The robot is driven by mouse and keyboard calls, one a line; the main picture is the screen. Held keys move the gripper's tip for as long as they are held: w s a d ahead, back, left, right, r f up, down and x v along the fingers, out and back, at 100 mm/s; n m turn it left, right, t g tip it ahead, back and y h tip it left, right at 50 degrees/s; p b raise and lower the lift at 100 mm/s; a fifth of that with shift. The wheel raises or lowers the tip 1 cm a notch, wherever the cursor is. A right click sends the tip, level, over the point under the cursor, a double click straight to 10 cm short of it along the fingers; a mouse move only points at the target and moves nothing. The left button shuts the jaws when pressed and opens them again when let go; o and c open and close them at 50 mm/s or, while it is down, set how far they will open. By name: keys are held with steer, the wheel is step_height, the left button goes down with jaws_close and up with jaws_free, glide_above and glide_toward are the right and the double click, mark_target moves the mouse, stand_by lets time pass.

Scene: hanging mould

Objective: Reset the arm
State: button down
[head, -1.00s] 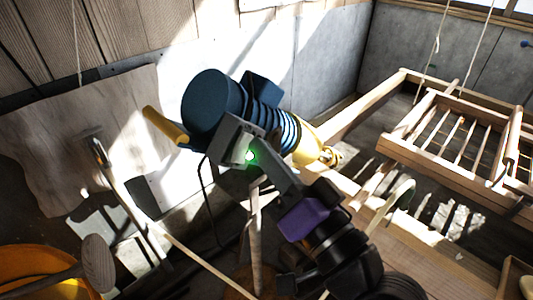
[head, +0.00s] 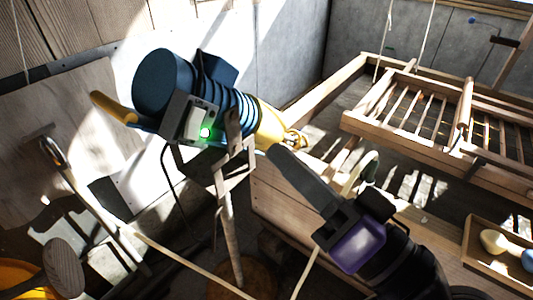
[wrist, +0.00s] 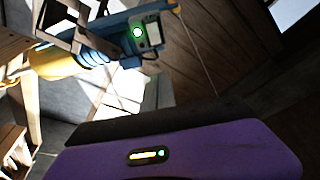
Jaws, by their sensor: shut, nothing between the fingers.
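My arm comes in from the lower right of the head view. It ends in my gripper (head: 275,153), with long dark grey fingers shut together and nothing held, behind a purple block (head: 358,245). The fingertips point up and left, towards a blue and yellow motor-like machine (head: 165,82), and appear apart from it in the picture. In the wrist view the purple housing (wrist: 225,150), with a small lit display, fills the bottom. A dark edge lies above it; the fingertips cannot be made out there. The machine (wrist: 95,30) shows at its upper left.
The machine, with a green light, sits at a wooden stand (head: 229,225). A slatted wooden frame (head: 420,138) with cords is at the right. A tray (head: 470,240) with rounded objects lies at the lower right. A round-headed wooden tool (head: 63,268) is at the lower left.

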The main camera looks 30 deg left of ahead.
steer(key=shift+d, duration=0.3)
steer(key=shift+r, duration=0.1)
steer(key=w+d+m+t+h, duration=0.45)
steer(key=w+d+t, duration=0.25)
steer(key=t, duration=0.2)
steer(key=s+d+f+m+t+h, duration=0.3)
steer(key=d+f+m+t+h, duration=0.25)
steer(key=d+f+h, duration=0.55)
steer(key=s+d+f+n+g+h, duration=0.1)
steer(key=s+d+f, duration=0.4)
steer(key=s, duration=0.3)
steer(key=s+d+f+n+g+h, duration=0.1)
steer(key=s+d+f+g+h, duration=0.1)
steer(key=s+d+f, duration=0.3)
steer(key=s+d+f+n+g+h, duration=0.1)
steer(key=s+d+f, duration=0.4)
steer(key=s, duration=0.8)
steer(key=shift+f+n+g, duration=0.3)
steer(key=shift+g, duration=0.15)
